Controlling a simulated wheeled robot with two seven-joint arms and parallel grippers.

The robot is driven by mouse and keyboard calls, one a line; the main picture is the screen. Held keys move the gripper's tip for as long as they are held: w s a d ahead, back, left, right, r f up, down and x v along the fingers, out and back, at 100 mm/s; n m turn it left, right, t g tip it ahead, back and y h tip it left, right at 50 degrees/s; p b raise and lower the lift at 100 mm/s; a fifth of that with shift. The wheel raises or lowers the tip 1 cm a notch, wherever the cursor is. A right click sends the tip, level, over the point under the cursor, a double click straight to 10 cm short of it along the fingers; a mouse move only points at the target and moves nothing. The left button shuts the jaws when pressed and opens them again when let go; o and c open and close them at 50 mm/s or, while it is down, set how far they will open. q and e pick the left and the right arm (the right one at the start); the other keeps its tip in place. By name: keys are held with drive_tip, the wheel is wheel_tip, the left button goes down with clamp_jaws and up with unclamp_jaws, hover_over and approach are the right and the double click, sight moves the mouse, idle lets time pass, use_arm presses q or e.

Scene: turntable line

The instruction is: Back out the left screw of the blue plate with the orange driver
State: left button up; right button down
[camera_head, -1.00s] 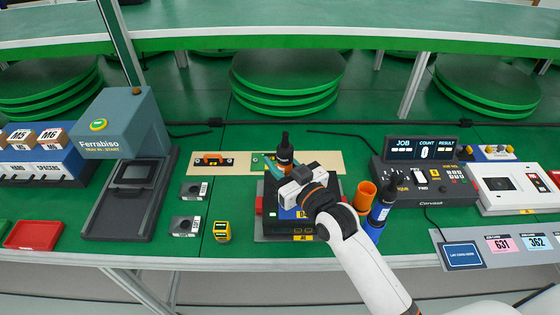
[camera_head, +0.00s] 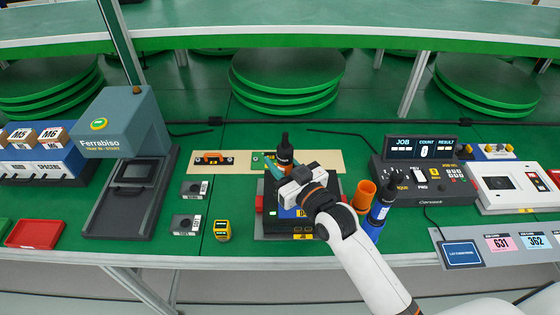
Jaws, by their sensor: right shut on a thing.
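The orange driver (camera_head: 284,152), black with an orange band, stands upright over the dark fixture (camera_head: 289,228) in the middle of the bench. My right gripper (camera_head: 287,178) is shut on it, low on its body. The driver's tip is hidden behind my gripper. A small part of the blue plate (camera_head: 287,212) shows on the fixture below my gripper. The plate's screws are hidden, so I cannot tell whether the tip touches the left one. My left gripper is not in view.
An orange cup (camera_head: 364,194) and a blue-and-black driver (camera_head: 381,203) stand right of the fixture, close to my right arm. A beige board (camera_head: 325,158) lies behind. A yellow device (camera_head: 222,231) sits left. A control box (camera_head: 425,178) stands at right.

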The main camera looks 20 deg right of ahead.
sight(280, 142)
drive_tip(key=shift+f, duration=0.15)
drive_tip(key=shift+s+f, duration=0.15)
drive_tip(key=shift+f, duration=0.15)
idle(0.8)
drive_tip(key=shift+r+p, duration=0.35)
drive_tip(key=shift+p, duration=1.4)
idle(1.9)
drive_tip(key=shift+r, duration=0.1)
wheel_tip(280, 142, up, 6)
drive_tip(key=p, duration=0.6)
drive_tip(key=shift+r, duration=0.2)
idle(0.3)
